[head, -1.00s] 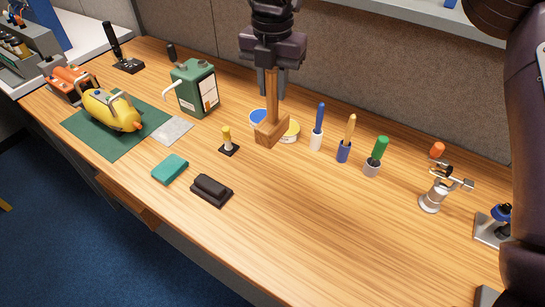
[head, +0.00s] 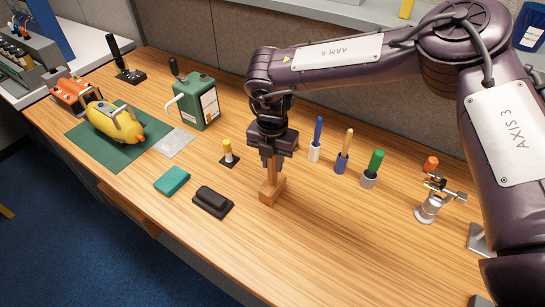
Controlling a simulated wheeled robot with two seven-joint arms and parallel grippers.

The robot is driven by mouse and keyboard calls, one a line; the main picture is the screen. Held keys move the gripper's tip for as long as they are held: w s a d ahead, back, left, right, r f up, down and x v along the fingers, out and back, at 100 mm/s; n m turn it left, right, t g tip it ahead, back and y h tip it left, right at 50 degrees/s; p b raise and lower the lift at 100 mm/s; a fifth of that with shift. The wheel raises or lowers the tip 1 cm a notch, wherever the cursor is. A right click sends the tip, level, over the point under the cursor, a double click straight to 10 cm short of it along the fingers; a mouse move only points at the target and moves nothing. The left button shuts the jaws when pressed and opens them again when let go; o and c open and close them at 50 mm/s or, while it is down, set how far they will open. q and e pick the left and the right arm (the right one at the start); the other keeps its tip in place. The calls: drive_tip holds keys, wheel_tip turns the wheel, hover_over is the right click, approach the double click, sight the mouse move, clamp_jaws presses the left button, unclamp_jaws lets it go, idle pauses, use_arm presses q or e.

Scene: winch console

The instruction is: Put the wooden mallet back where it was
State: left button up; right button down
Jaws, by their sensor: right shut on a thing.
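The wooden mallet (head: 271,191) is in the middle of the head view, head down, with its handle pointing up. My right gripper (head: 271,166) is shut on the handle from above. The mallet head is at or very close to the bench top; I cannot tell whether it touches. It is to the right of the black block on its dark base and in front of the blue-handled tool. My left gripper is not in view.
The wooden bench (head: 330,240) is clear at the front right. Near the mallet are a black block (head: 212,200), a teal block (head: 172,180), a yellow-topped peg (head: 228,153) and handled tools in holders (head: 342,158). A green canister (head: 196,102) and a yellow model (head: 112,122) stand left.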

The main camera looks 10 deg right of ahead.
drive_tip(key=shift+f, duration=0.15)
drive_tip(key=c, duration=1.2)
unclamp_jaws()
drive_tip(key=shift+r, duration=0.35)
wheel_tip(320, 180, up, 11)
drive_tip(key=b, duration=0.3)
drive_tip(key=shift+f+b, duration=0.15)
drive_tip(key=shift+b, duration=0.25)
drive_tip(key=shift+r, duration=0.5)
